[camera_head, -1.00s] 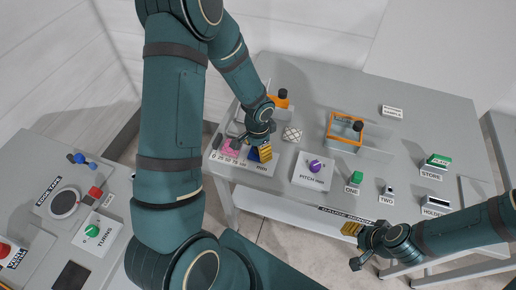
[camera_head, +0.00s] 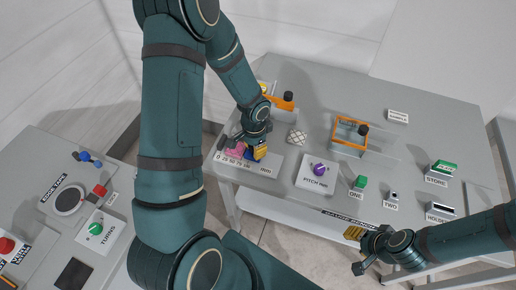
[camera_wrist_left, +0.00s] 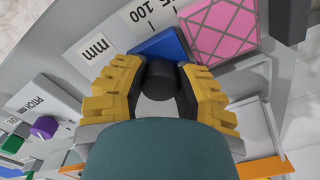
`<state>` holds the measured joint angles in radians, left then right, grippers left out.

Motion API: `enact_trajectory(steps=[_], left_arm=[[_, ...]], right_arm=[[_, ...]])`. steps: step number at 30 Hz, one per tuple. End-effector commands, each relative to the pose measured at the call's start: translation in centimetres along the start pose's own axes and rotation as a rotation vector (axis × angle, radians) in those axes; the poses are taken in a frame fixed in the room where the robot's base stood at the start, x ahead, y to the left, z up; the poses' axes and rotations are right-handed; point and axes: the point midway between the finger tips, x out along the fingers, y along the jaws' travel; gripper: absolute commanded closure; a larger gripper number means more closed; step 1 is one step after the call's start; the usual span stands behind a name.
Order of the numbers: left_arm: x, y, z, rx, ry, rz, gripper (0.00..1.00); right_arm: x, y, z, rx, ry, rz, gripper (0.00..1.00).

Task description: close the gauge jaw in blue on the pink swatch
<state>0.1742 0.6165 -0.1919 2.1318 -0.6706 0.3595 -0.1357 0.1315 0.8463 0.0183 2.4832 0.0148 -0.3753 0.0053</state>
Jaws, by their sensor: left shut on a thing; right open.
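The blue gauge jaw (camera_wrist_left: 152,46) lies on the scale plate, with a black knob (camera_wrist_left: 160,79) standing on it. My left gripper (camera_head: 258,152) is shut on that knob; its yellow fingers also show in the left wrist view (camera_wrist_left: 162,88), one each side of it. The pink swatch (camera_wrist_left: 222,28), crossed by dark lines, lies beside the blue jaw. Their edges are very close; I cannot tell whether they touch. In the head view the pink swatch (camera_head: 235,152) is partly hidden by my gripper. My right gripper (camera_head: 353,232) is open and empty near the table's front edge.
A patterned patch (camera_head: 297,137) lies right of the gauge. The purple pitch knob (camera_head: 320,169), green button (camera_head: 360,182) and an orange-framed box (camera_head: 349,132) stand further right. An orange part (camera_head: 284,102) is behind my left gripper.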

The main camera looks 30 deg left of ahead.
Motion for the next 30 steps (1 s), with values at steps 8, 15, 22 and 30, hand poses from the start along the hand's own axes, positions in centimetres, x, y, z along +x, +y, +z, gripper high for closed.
enact_trajectory(steps=[8,15,22,30], left_arm=[[0.0,0.1,0.0,0.001,-0.001,0.001,0.37],[-0.3,0.1,0.0,0.001,0.000,0.000,0.37],[-3.4,0.0,-0.1,0.000,0.004,-0.001,0.37],[-8.9,0.0,0.0,0.000,0.003,-0.002,0.37]], right_arm=[[0.0,0.0,0.0,0.000,0.000,0.000,0.53],[0.0,0.0,0.0,0.000,0.000,0.000,0.53],[0.0,0.0,0.0,0.000,0.000,0.000,0.53],[0.0,0.0,0.0,0.000,0.000,0.000,0.53]])
